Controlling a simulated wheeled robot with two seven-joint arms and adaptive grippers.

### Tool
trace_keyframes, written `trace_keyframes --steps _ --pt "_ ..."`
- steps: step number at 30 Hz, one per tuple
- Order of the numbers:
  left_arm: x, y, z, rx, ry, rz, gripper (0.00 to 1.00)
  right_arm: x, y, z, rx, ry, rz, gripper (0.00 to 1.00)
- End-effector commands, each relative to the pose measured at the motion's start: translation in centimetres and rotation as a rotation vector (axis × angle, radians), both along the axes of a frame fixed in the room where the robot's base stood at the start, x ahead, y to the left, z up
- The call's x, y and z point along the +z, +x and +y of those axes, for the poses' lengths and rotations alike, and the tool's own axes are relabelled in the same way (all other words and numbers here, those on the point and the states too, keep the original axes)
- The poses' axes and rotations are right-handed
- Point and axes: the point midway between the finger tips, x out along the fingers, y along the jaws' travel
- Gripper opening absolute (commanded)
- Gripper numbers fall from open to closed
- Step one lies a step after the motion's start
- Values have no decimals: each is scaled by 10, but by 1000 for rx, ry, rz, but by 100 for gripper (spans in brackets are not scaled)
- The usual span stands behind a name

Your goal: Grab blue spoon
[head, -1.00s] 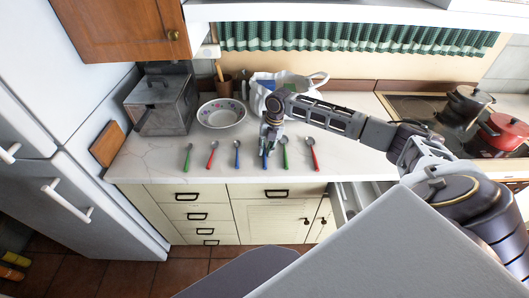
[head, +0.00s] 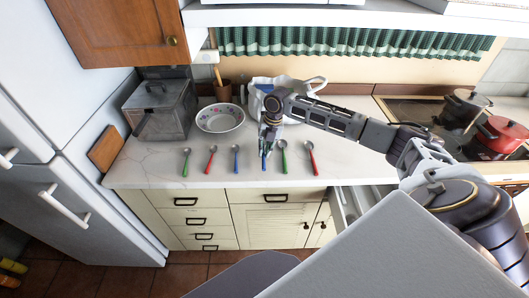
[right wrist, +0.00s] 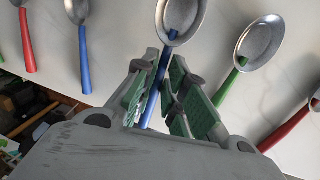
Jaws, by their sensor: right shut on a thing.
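My right gripper (head: 266,147) points down over the counter's front part, in the row of spoons. It is shut on a blue spoon (right wrist: 182,18), with the blue handle between its green-padded fingers and the metal bowl sticking out past them. In the head view the gripper hides most of this spoon, and I cannot tell whether it still touches the counter. A second blue spoon (head: 236,158) lies to the left of the gripper, apart from it; it also shows in the right wrist view (right wrist: 83,60). My left gripper is not in view.
A green spoon (head: 284,160) and a red spoon (head: 312,160) lie right of the gripper. Another red spoon (head: 210,160) and green spoon (head: 185,163) lie left. A drawer (head: 342,210) stands open at right.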

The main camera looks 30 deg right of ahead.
Motion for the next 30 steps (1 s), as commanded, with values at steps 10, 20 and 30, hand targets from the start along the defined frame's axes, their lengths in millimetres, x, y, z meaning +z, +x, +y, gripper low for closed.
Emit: trace_keyframes --steps 10,20,30 --pt "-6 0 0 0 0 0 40 50 1 0 -1 1 -3 0" --pt "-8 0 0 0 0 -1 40 81 0 0 -1 0 0 0" --pt "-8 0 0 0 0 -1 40 83 0 0 -1 0 0 0"
